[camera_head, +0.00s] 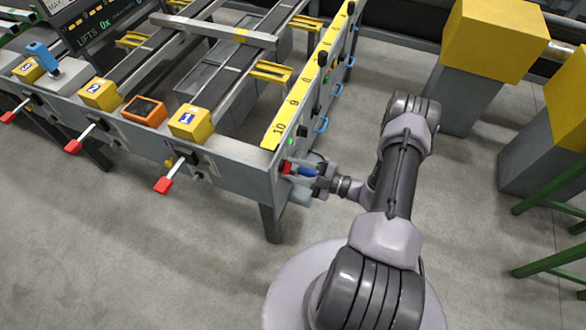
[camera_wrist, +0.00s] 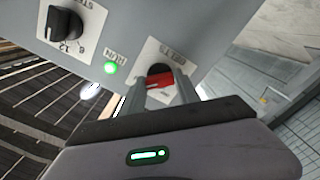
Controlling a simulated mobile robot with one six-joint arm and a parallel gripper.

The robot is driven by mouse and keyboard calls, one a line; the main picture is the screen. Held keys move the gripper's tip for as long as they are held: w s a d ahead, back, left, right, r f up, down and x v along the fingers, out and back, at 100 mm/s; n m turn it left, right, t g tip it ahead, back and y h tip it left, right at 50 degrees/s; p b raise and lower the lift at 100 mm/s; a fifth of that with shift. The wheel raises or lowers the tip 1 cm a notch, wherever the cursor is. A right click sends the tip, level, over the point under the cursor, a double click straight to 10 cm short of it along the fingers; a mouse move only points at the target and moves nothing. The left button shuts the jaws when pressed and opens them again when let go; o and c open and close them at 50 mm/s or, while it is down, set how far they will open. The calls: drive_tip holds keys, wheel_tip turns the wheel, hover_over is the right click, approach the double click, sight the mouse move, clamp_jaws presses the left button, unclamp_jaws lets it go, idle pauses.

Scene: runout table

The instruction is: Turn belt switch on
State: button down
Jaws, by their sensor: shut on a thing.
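The belt switch (camera_wrist: 160,78) is a red handle on a black round base, on a white label plate on the grey panel in the wrist view. In the head view the red switch (camera_head: 286,167) shows at the near right corner of the table frame. My gripper (camera_head: 301,170) reaches it from the right. In the wrist view my gripper (camera_wrist: 160,90) has one finger on each side of the red handle and is shut on it. The handle's lower part is partly hidden between the fingers. A green lamp (camera_wrist: 110,68) glows beside the switch.
A black rotary knob (camera_wrist: 64,24) sits on the same panel. Several red-tipped levers (camera_head: 163,185) stick out along the table's front. Yellow-topped grey blocks (camera_head: 495,40) stand at the right. Bare floor (camera_head: 150,270) lies in front of the table.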

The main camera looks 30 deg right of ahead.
drive_tip(key=c, duration=0.9)
unclamp_jaws()
drive_tip(key=shift+s, duration=0.1)
drive_tip(key=p+v, duration=0.3)
drive_tip(key=v, duration=1.4)
drive_tip(key=shift+s+d, duration=0.1)
drive_tip(key=shift+d, duration=0.05)
